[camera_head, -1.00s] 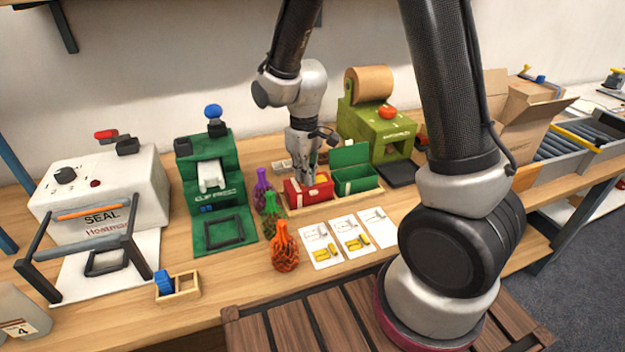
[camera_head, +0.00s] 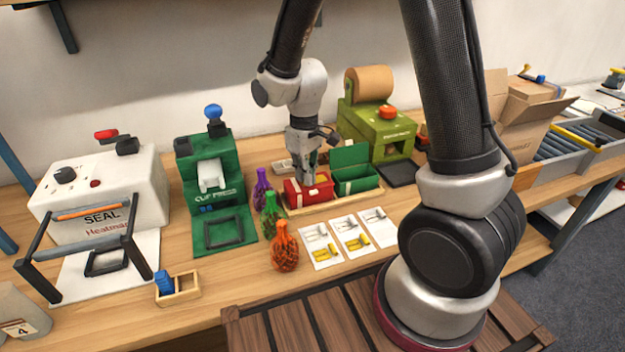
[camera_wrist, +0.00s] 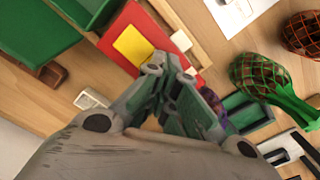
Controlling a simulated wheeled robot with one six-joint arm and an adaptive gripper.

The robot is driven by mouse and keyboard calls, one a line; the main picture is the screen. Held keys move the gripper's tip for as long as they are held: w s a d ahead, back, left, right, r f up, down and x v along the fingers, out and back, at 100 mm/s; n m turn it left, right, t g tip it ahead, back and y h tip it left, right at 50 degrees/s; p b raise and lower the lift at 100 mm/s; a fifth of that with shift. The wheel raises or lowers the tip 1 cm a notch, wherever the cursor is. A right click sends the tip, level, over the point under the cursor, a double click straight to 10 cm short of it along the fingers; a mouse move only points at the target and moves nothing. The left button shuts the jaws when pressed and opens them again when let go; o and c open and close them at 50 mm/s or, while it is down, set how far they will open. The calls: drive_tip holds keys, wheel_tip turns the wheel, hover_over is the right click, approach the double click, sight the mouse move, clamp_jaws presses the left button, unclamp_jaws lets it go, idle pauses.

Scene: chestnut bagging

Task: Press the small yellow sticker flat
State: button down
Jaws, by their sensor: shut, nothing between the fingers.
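The small yellow sticker (camera_wrist: 133,46) lies on the red box (camera_wrist: 116,27) in the wrist view. In the head view the red box (camera_head: 300,194) sits at the left of a wooden tray, and a bit of the yellow sticker (camera_head: 321,178) shows on its top. My gripper (camera_wrist: 170,68) is shut and empty, its fingertips at the edge of the sticker. In the head view my gripper (camera_head: 304,178) points down at the red box. Whether the fingertips touch the sticker I cannot tell.
An open green box (camera_head: 356,180) stands right of the red box. Purple (camera_head: 262,188), green (camera_head: 271,216) and orange (camera_head: 285,248) net bags stand to the left. Printed cards (camera_head: 350,236) lie in front. A green clip press (camera_head: 212,185) and the olive paper-roll machine (camera_head: 378,125) flank the area.

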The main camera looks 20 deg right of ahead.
drive_tip(key=shift+r, duration=3.4)
drive_tip(key=s+d+r+m+t, duration=0.2)
drive_tip(key=s+d+r+m, duration=0.1)
drive_tip(key=s+d+r, duration=0.4)
drive_tip(key=s+d+r+m+t, duration=0.2)
drive_tip(key=s+d+r, duration=0.6)
drive_tip(key=s, duration=0.4)
drive_tip(key=shift+r+m, duration=0.5)
drive_tip(key=shift+r, duration=0.1)
